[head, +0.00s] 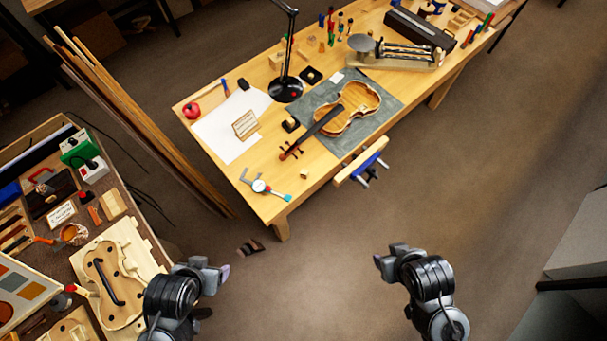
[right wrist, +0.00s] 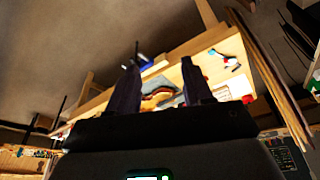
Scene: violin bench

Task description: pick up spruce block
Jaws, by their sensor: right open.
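A small pale wooden block (head: 304,174) lies near the front edge of the main bench, to the right of the caliper-like gauge. Another pale block (head: 112,203) lies on the left bench. I cannot tell which is the spruce block. My right gripper (head: 383,262) hangs over the floor in front of the main bench, away from both blocks; the right wrist view shows its two fingers (right wrist: 161,85) apart with nothing between them. My left gripper (head: 222,273) is above the floor to the right of the left bench, and its finger opening is not clear.
The main bench (head: 240,195) holds a violin (head: 357,108) on a grey mat, a black lamp (head: 285,88), a balance scale and a blue clamp at its front edge. The left bench carries a violin mould (head: 110,280) and tools. Long planks stand between the benches. The floor (head: 480,200) is open.

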